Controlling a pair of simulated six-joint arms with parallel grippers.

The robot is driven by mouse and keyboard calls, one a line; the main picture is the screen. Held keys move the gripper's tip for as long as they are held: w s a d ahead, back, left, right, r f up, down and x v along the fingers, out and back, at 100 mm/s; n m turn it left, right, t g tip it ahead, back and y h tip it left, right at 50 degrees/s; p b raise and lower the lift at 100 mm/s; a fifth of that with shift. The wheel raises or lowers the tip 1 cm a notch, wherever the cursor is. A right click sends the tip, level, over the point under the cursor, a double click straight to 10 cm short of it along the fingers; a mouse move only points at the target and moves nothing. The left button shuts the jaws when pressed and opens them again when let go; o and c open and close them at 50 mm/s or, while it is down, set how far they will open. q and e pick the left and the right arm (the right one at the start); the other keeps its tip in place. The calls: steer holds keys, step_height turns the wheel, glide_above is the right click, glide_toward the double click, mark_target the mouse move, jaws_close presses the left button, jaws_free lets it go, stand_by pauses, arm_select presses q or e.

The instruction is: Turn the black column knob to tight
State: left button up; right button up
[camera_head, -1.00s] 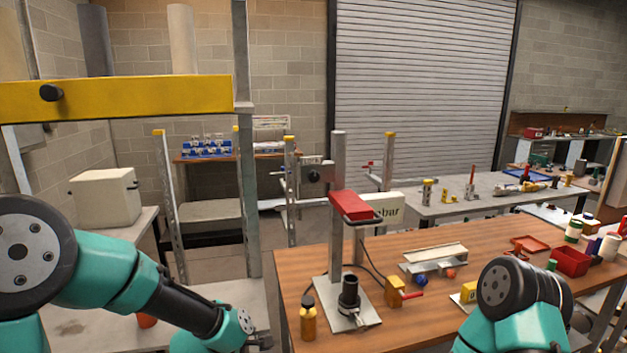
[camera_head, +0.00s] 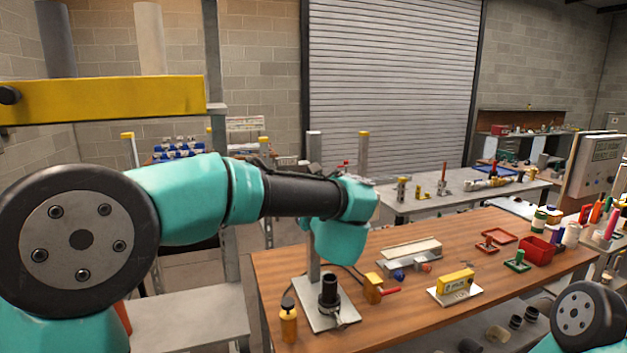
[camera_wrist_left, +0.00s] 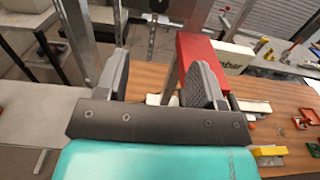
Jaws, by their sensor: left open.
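The bench stand has a grey column (camera_head: 314,265) on a pale base plate (camera_head: 308,314), with a black cylinder (camera_head: 329,288) on the plate. Its red head (camera_wrist_left: 200,48) shows in the left wrist view but is hidden behind my left arm in the head view. I cannot make out the black column knob for certain. My left gripper (camera_wrist_left: 158,65) is open, with its right finger overlapping the red head in the picture; contact cannot be told. Nothing shows held between the fingers. My right gripper is out of view.
A red bin (camera_head: 537,250) stands at the right.

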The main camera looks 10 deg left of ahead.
arm_select(q)
steer(key=shift+w+a, duration=0.1)
steer(key=shift+a, duration=0.05)
steer(key=x, duration=1.7)
steer(key=shift+a, duration=0.1)
steer(key=shift+c, duration=0.3)
steer(key=c, duration=0.8)
steer(key=shift+c, duration=0.2)
